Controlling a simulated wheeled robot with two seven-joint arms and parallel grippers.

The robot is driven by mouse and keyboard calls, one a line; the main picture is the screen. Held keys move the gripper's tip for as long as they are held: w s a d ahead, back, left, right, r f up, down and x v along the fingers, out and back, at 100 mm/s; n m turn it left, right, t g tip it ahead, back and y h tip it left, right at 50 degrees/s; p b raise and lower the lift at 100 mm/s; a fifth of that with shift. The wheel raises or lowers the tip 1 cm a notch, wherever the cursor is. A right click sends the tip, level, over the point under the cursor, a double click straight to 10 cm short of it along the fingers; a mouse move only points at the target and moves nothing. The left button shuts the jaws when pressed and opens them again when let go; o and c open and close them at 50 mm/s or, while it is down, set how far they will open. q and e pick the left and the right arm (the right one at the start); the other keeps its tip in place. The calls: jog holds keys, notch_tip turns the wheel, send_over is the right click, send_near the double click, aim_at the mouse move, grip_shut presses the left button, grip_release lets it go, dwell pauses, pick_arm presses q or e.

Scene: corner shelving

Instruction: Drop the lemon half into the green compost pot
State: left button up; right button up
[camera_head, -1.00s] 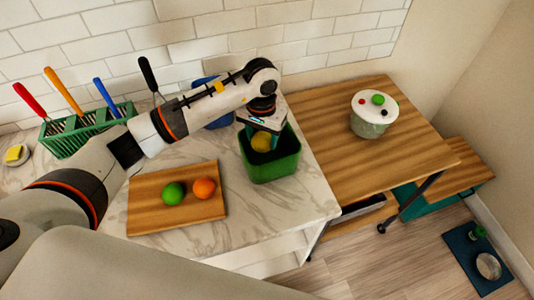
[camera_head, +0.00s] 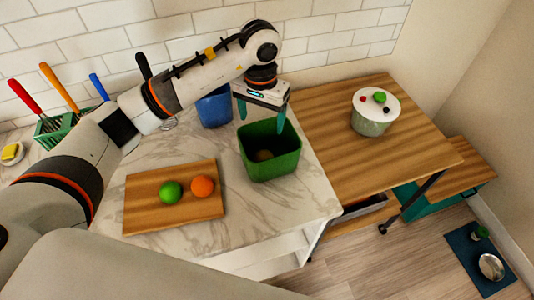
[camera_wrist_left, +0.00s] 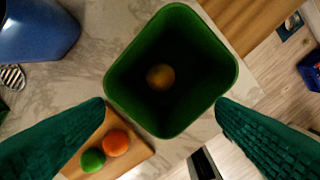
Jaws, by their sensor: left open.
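The green compost pot (camera_head: 271,163) stands on the marble counter near its right edge. The lemon half (camera_head: 264,155) lies inside at the bottom, dim in the pot's shadow. The left wrist view looks down into the pot (camera_wrist_left: 122,92), with the lemon half (camera_wrist_left: 160,77) on its dark floor, apart from the fingers. My left gripper (camera_head: 262,114) is open and empty above the pot; its green fingers are spread wide in the wrist view (camera_wrist_left: 160,108). My right gripper is not in view.
A wooden board (camera_head: 140,206) with a green fruit (camera_head: 171,192) and an orange fruit (camera_head: 203,186) lies left of the pot. A blue container (camera_head: 215,108) stands behind. A green rack (camera_head: 52,130) holds utensils at left. A lidded pot (camera_head: 372,120) stands on the wooden table (camera_head: 335,140).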

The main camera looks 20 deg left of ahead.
pick_arm(q)
jog(key=shift+r+b, duration=0.55)
jog(key=shift+r, duration=2.4)
